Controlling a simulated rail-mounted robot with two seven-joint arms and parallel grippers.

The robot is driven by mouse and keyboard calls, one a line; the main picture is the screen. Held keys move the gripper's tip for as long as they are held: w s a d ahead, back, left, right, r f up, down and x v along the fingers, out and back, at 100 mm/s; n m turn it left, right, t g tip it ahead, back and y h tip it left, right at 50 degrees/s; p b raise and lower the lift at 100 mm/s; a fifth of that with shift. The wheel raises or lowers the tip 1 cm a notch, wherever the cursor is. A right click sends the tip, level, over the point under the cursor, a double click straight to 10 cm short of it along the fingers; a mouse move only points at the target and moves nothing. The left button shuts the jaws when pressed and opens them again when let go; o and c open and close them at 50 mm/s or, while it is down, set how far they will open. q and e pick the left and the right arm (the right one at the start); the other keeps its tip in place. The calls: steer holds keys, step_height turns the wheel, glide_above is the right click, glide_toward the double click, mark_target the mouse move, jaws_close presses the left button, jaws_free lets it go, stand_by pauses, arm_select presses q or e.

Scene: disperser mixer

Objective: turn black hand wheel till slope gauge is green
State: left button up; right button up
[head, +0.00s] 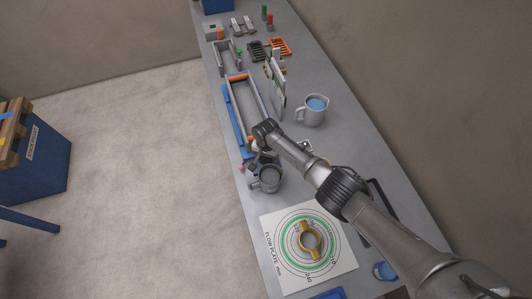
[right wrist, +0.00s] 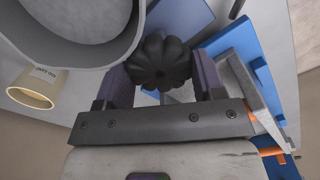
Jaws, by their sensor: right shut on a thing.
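The black hand wheel (right wrist: 160,62) is a lobed knob in the right wrist view. It sits between the two fingers of my right gripper (right wrist: 158,82), which is shut on it. In the head view my right gripper (head: 262,160) is low at the near end of a long channel frame (head: 231,108) with blue sides and orange parts, and it hides the wheel there. I cannot make out the slope gauge or its colour in either view. My left gripper is not in view.
A grey mug (head: 268,180) stands close beside my right gripper; a large grey vessel (right wrist: 75,35) fills the wrist view's upper left. A jug of blue liquid (head: 312,110) stands to the right.

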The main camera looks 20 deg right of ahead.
steer(key=shift+m+p, duration=0.3)
steer(key=shift+m, duration=0.5)
steer(key=o, duration=0.9)
